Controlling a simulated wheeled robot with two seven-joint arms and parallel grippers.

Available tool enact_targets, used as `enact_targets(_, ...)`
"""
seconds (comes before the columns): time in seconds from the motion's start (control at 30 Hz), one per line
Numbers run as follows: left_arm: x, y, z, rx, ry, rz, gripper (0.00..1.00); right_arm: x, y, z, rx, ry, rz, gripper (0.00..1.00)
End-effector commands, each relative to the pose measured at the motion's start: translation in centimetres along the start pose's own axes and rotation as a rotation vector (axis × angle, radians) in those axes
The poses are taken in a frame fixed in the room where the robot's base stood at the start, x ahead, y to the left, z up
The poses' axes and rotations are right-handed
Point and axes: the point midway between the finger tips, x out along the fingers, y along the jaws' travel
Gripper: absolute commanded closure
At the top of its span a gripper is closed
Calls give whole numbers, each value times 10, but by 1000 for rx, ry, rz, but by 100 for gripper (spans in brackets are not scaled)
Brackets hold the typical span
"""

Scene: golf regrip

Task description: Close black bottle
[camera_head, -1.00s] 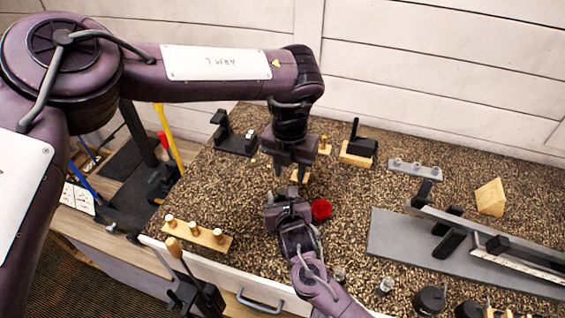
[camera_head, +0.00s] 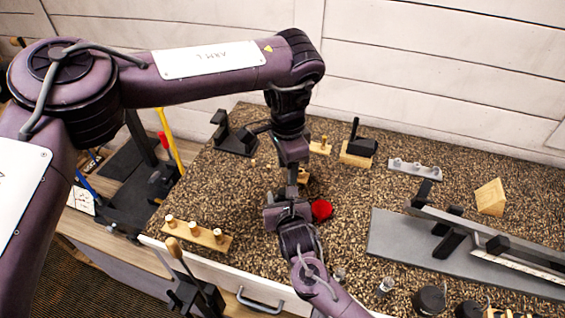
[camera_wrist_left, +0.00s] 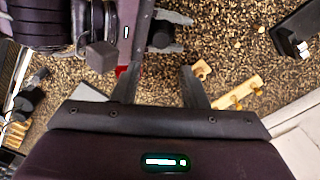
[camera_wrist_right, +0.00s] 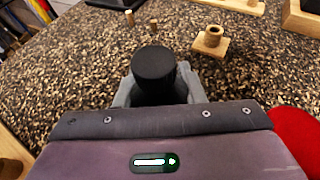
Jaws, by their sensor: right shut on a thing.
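The black bottle (camera_wrist_right: 155,68) stands between the fingers of my right gripper (camera_wrist_right: 156,85), which is shut on it. In the right wrist view only its dark round top and upper side show. In the left wrist view the bottle (camera_wrist_left: 160,37) is a dark shape between the right fingers. My left gripper (camera_wrist_left: 159,70) is open, with nothing between its fingers. In the head view the left gripper (camera_head: 292,181) points down, just behind the right gripper (camera_head: 288,198). The bottle is hidden by the grippers there. I cannot make out a separate cap.
A red object (camera_head: 321,210) lies right beside the right gripper. A wooden block with a hollow peg (camera_wrist_right: 211,42) stands behind the bottle. A wooden peg rack (camera_head: 200,235) is at left front. A grey plate (camera_head: 400,240) with a metal rail (camera_head: 480,230) fills the right.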

Motion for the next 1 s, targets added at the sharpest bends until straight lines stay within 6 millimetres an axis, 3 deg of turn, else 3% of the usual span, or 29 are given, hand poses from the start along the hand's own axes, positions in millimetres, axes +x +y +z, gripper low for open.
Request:
enact_targets(0.3,-4,-1,6,-733,-14,5,60,0,0,0,0,-1,0,100)
enact_targets(0.5,-6,-2,9,-1085,-25,4,60,0,0,0,0,-1,0,100)
enact_targets(0.7,-7,-2,11,-1251,-29,1,60,0,0,0,0,-1,0,100)
enact_targets(1.0,-7,-2,11,-1274,-30,1,60,0,0,0,0,-1,0,100)
